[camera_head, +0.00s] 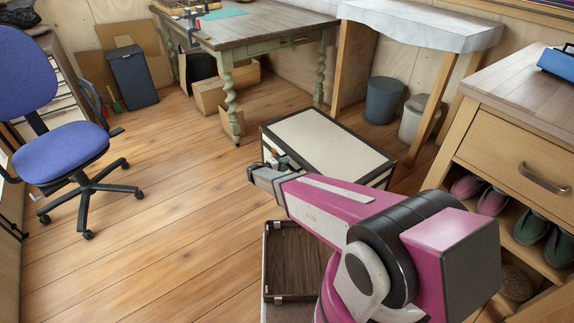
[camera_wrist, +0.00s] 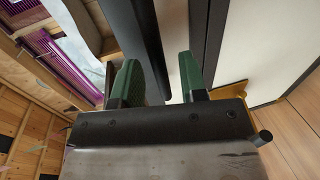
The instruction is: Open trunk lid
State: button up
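The trunk (camera_head: 325,139) stands on the floor in the middle of the head view. Its upper face is a pale panel with dark edging. My gripper (camera_head: 276,163) is at the trunk's near left corner. In the wrist view my gripper (camera_wrist: 160,75) has its two green fingers apart. A dark edge strip (camera_wrist: 138,40) runs down into the gap between them, with some space beside the right finger. I cannot tell whether a finger touches it. A pale panel with dark edging (camera_wrist: 262,45) fills the right of that view. My arm hides the trunk's near side.
An open box-like part with a dark wooden inside (camera_head: 285,259) lies below my arm; its link to the trunk is hidden. A table (camera_head: 262,27) stands behind, a drawer cabinet (camera_head: 515,150) at right, a blue chair (camera_head: 62,158) at left. Floor between chair and trunk is clear.

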jog(key=shift+x, duration=0.8)
jog(key=shift+c, duration=0.3)
